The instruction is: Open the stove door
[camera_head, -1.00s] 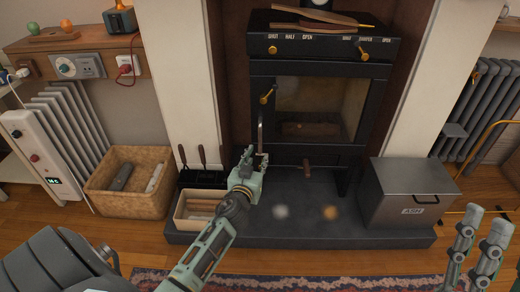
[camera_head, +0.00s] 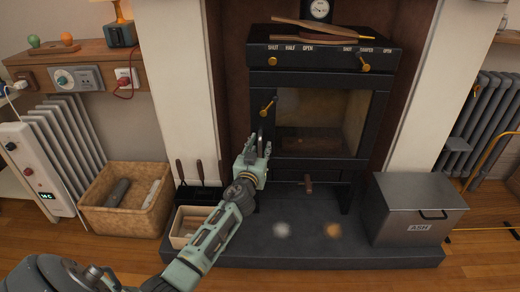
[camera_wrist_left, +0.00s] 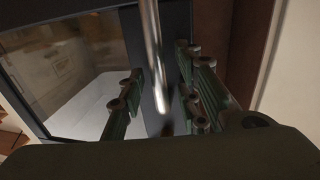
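The black stove's door has a glass pane (camera_head: 313,115) and appears shut. A brass lever (camera_head: 268,106) sits at the door's left edge. Below it, a metal bar handle (camera_head: 262,132) runs upright. My left gripper (camera_head: 259,145) is at the lower part of this bar. In the left wrist view the shiny bar (camera_wrist_left: 153,55) comes down between my open fingers (camera_wrist_left: 160,100), with gaps visible on both sides. The glass (camera_wrist_left: 75,70) lies to the left there. My right gripper is not in view.
A grey ash box (camera_head: 415,205) stands right on the hearth (camera_head: 300,250). A small tray (camera_head: 185,230) and fire tools (camera_head: 200,178) are left of the stove. A wicker basket (camera_head: 125,200) stands on the floor. The hearth's front middle is clear.

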